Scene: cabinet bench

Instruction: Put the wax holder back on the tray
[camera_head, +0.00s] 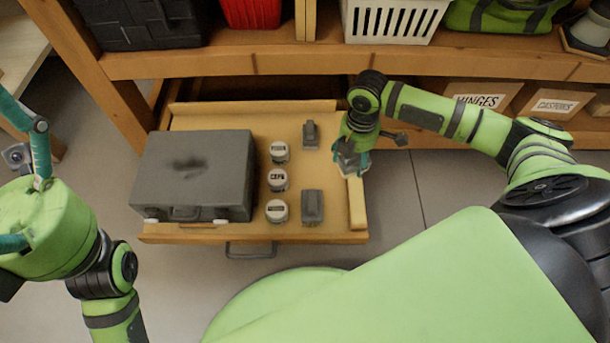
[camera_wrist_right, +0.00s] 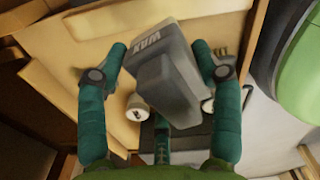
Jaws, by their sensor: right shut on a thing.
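The wax holder (camera_wrist_right: 165,70) is a dark grey block with a lighter sloped top edge marked WAX. In the right wrist view it sits tilted between the teal fingers of my right gripper (camera_wrist_right: 160,65), which is shut on it. In the head view my right gripper (camera_head: 350,165) is over the right part of the pulled-out wooden tray (camera_head: 235,120), by a pale strip; the holder is mostly hidden there. My left gripper (camera_head: 24,195) is at the far left, away from the tray, its teal fingers spread and empty, partly cut off.
On the tray stand a grey case (camera_head: 196,168), three white-lidded jars (camera_head: 278,180) in a column, and two grey holders, one at the back (camera_head: 310,134) and one at the front (camera_head: 312,207). The shelf above holds a white basket (camera_head: 393,22). Label boxes (camera_head: 480,100) stand at right.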

